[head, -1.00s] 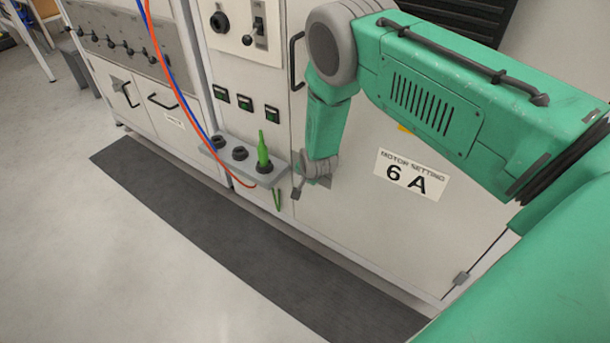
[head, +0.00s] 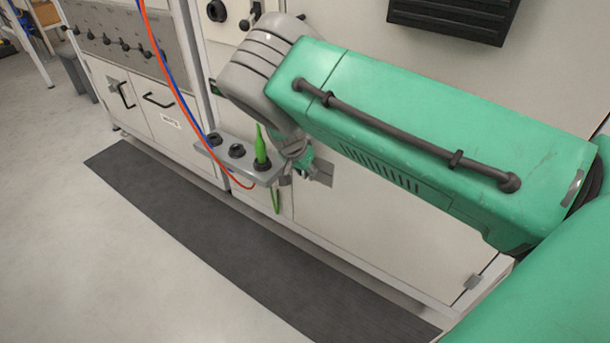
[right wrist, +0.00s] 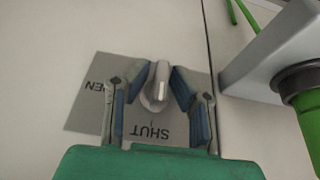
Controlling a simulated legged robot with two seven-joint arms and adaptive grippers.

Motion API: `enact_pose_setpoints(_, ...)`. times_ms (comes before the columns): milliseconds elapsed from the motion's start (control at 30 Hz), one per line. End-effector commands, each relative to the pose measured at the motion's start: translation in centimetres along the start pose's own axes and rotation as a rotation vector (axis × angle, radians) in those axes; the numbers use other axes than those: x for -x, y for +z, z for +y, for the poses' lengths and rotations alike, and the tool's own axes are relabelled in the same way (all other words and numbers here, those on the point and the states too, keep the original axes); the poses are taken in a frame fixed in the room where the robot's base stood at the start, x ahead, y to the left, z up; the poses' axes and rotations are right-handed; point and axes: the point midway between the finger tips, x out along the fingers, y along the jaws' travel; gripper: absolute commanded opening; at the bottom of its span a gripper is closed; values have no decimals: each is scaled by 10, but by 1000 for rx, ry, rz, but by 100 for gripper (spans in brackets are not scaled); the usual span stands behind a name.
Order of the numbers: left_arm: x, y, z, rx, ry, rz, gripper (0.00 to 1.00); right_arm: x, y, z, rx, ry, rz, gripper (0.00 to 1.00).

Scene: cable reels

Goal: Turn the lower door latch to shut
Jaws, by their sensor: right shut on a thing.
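The lower door latch (right wrist: 157,88) is a small grey knob on a grey plate (right wrist: 88,112) in the right wrist view. The plate reads SHUT at the picture's bottom and a partly covered OPEN at left, both upside down. The knob's pale bar runs nearly upright in the picture, its lower end towards SHUT. My right gripper (right wrist: 160,100) is shut on the knob, a blue-padded finger at each side. In the head view the plate (head: 321,171) shows partly beside my right gripper (head: 290,178); the knob itself is hidden there. My left gripper is not in view.
A grey shelf (head: 222,155) with a green tool (head: 261,148) in it juts out just left of my right gripper; it also shows in the right wrist view (right wrist: 268,62). Red and blue cables (head: 172,82) hang further left. A dark mat (head: 230,235) lies on the clear floor.

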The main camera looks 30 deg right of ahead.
Motion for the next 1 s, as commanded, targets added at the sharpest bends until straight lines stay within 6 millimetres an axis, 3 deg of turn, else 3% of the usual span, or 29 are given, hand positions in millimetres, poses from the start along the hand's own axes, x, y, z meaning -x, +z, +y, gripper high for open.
enact_pose_setpoints(300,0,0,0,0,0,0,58,2,-2,-2,1,-5,3,0)
enact_pose_setpoints(333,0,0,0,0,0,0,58,2,-2,-2,1,-5,4,30)
enact_pose_setpoints(667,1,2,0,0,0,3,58,4,-1,-2,0,-4,2,31)
enact_pose_setpoints(767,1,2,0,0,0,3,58,15,-1,-2,0,-5,3,31)
enact_pose_setpoints(1000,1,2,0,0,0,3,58,65,-1,-2,0,-6,4,31)
